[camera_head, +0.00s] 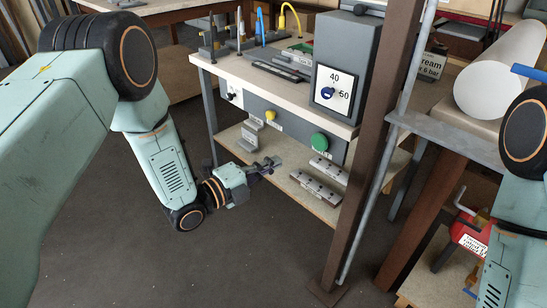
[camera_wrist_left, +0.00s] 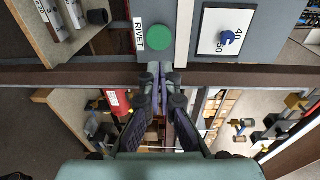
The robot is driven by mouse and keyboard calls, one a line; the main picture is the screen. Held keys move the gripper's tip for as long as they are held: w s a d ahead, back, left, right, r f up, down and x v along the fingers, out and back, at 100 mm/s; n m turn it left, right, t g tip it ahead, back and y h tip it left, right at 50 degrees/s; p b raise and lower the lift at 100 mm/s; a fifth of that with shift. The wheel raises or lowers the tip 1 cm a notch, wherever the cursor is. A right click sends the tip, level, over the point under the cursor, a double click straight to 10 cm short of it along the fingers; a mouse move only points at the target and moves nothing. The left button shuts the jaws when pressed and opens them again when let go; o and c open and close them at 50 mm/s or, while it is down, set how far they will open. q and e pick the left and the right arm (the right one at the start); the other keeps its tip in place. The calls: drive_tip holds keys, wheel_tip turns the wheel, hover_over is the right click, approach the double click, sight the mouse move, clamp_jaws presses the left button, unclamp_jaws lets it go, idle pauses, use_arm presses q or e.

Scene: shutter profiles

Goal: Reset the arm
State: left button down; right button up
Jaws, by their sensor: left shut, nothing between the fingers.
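My left arm (camera_head: 165,165) comes in from the left in the head view and bends down at the elbow. My left gripper (camera_head: 268,166) is shut and empty, in front of the workbench, below its top. In the left wrist view the shut fingers (camera_wrist_left: 153,76) point toward the bench front, just under the green button (camera_wrist_left: 160,38) marked RIVET. I cannot tell how far the fingertips are from the bench. My right arm (camera_head: 515,215) shows only in part at the right edge of the head view; its gripper is out of view.
The workbench (camera_head: 228,66) carries tools, a grey box and a dial panel (camera_head: 334,91) with a blue knob. Its lower shelf (camera_head: 285,181) holds metal profiles (camera_head: 318,185). A brown post (camera_head: 365,150) stands right of my left gripper. The floor (camera_head: 245,255) below is clear.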

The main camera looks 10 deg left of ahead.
use_arm(q)
drive_tip(key=s+a+f+n+g+y, duration=0.3)
drive_tip(key=s+f+n+y, duration=0.1)
drive_tip(key=s+f+n, duration=0.4)
drive_tip(key=s+a+f+n+g+y, duration=0.35)
drive_tip(key=s+f+n, duration=0.3)
drive_tip(key=n, duration=0.35)
drive_tip(key=s+a+f+n+g+y+p, duration=0.1)
drive_tip(key=s+a+n+g, duration=0.1)
drive_tip(key=s, duration=1)
drive_tip(key=s+a+f+n+g+y+p, duration=0.1)
drive_tip(key=s+n+g, duration=0.4)
drive_tip(key=s, duration=0.7)
drive_tip(key=shift+s+a+f+n+y+p, duration=0.3)
drive_tip(key=shift+a+n+y, duration=0.3)
drive_tip(key=shift+a+y, duration=0.2)
drive_tip(key=c, duration=2.1)
unclamp_jaws()
